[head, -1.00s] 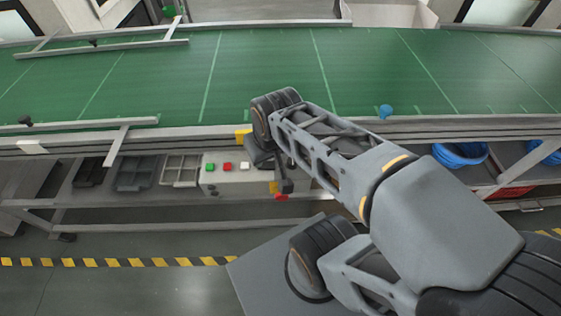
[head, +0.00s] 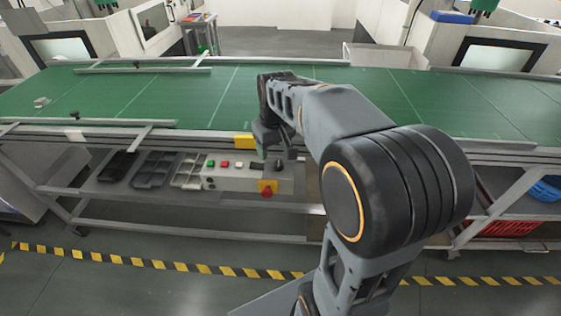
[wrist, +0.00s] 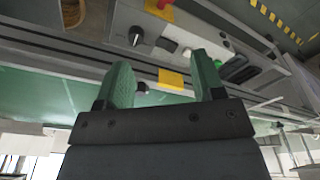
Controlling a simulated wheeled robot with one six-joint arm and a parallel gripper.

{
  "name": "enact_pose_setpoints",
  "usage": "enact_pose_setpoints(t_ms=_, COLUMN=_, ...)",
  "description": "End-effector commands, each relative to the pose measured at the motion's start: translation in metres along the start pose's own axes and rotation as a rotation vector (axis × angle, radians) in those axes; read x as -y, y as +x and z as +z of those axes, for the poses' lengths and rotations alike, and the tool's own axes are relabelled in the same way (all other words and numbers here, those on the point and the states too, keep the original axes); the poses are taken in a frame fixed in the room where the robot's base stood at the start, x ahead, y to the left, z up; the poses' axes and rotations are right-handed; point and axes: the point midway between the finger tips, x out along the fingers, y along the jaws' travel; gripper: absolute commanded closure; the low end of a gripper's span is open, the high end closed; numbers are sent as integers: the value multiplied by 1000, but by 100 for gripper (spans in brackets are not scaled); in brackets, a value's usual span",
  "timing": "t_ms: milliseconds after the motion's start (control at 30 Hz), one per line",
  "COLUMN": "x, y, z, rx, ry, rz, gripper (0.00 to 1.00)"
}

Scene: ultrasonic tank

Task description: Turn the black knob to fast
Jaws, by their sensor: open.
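The black knob (head: 278,167) is at the right end of the grey control box (head: 229,184) under the conveyor. In the wrist view the knob (wrist: 135,36) has a small white mark; I cannot read any "fast" label. My gripper (wrist: 165,80) is open and empty, its two green fingers spread. The knob lies beyond the fingertips, apart from them and nearer the left finger. In the head view my gripper (head: 268,148) hangs at the conveyor's front edge, just up and left of the knob. The arm partly hides the fingers there.
The box also has green (head: 211,163), red (head: 225,164) and white (head: 239,165) buttons, and a red stop button (head: 266,193) on a yellow plate. The green conveyor belt (head: 190,95) and its front rail are above. Grey trays (head: 153,170) stand left of the box.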

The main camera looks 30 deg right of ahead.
Motion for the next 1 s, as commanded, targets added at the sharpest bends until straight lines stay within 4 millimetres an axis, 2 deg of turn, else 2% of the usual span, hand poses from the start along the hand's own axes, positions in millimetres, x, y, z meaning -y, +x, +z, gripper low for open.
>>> enact_pose_setpoints(t_ms=33, x=-12, y=4, z=-18, rx=27, ry=-12, rz=-8, gripper=38)
enact_pose_setpoints(t_ms=200, x=-47, y=18, z=-56, rx=88, ry=-53, rz=-36, gripper=38)
enact_pose_setpoints(t_ms=400, x=-71, y=33, z=-76, rx=123, ry=-79, rz=-59, gripper=38)
enact_pose_setpoints(t_ms=567, x=-76, y=50, z=-78, rx=133, ry=-85, rz=-65, gripper=38)
enact_pose_setpoints(t_ms=1000, x=-71, y=130, z=-67, rx=134, ry=-85, rz=-65, gripper=38)
